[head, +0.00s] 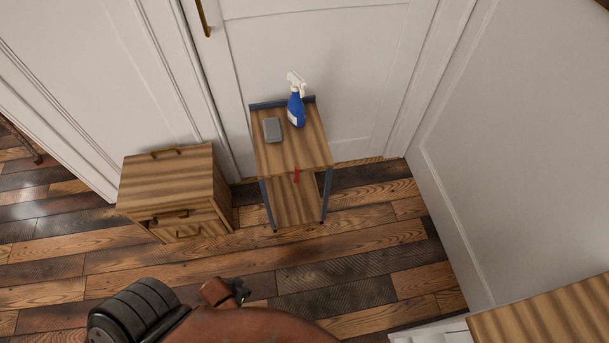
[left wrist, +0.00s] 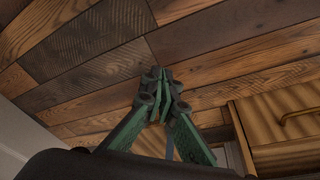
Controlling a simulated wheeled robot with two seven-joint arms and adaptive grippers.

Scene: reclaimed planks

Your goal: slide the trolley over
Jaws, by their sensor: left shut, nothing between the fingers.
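The trolley (head: 290,155) stands against the white door, with a wooden top, a lower wooden shelf and blue-grey legs. A blue spray bottle with a white head (head: 296,105) stands upright on its top. A grey block (head: 272,130) lies beside the bottle. A small red piece (head: 297,175) shows at the trolley's front edge. My left gripper (head: 241,291) is low in the head view, in front of the trolley and apart from it. In the left wrist view its green fingers (left wrist: 165,82) are together and empty. My right gripper is not in view.
A wooden drawer cabinet (head: 165,182) with brass handles stands left of the trolley, close to it. A white wall (head: 520,130) bounds the right side. Plank floor (head: 385,230) is clear in front and right of the trolley. A wooden top (head: 545,315) is at the lower right.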

